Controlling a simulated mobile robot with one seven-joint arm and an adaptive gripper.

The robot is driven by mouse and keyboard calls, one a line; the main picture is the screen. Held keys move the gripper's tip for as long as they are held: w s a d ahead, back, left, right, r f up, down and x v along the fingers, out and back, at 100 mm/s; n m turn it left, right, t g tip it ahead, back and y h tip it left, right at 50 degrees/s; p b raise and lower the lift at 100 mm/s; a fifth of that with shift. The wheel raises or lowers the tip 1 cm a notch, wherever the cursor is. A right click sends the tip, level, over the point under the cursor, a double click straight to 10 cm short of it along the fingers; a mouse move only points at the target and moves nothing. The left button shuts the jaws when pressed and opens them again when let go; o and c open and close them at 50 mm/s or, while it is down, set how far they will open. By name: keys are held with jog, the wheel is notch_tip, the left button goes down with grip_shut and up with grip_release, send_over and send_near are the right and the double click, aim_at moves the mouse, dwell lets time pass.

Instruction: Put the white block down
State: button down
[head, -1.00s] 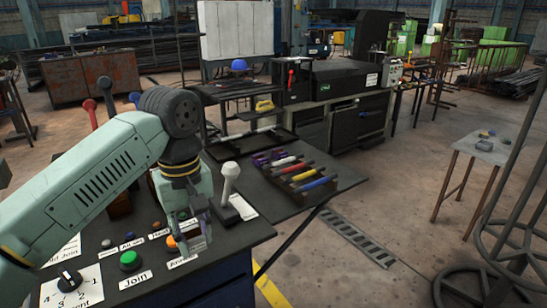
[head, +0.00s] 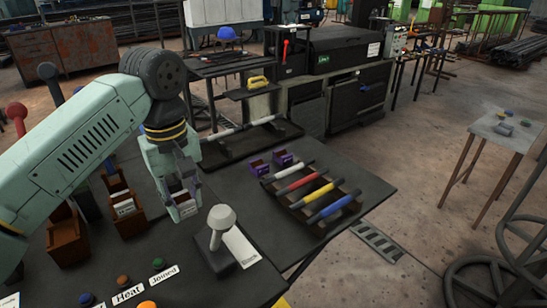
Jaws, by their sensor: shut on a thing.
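My gripper (head: 184,211) hangs pointing down over the dark bench, just left of the white-knobbed lever. Its fingers are shut on a small pale piece, the white block (head: 181,197), which shows only in part between them. The fingers hide the rest of it. The gripper appears to be above the bench top, but its exact height is hard to tell.
The white-knobbed lever (head: 220,218) stands close to the right of my gripper. Brown boxes (head: 125,219) are to the left. Two purple boxes (head: 258,168) and a rack of coloured bars (head: 318,206) stand right. Bare dark bench top (head: 225,183) lies between.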

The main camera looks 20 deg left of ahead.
jog(key=shift+w+a+r, duration=0.1)
jog(key=shift+w, duration=0.25)
jog(key=p, duration=0.5)
send_over(233, 184)
jog(key=shift+s+f, duration=0.15)
jog(key=shift+f, duration=0.5)
jog(key=shift+w+f, duration=0.2)
jog(key=shift+f, duration=0.15)
jog(key=shift+f+p, duration=0.4)
jog(key=shift+f, duration=1.1)
jog(key=shift+f, duration=0.1)
jog(key=shift+f, duration=0.15)
jog(key=c, duration=1.2)
grip_release()
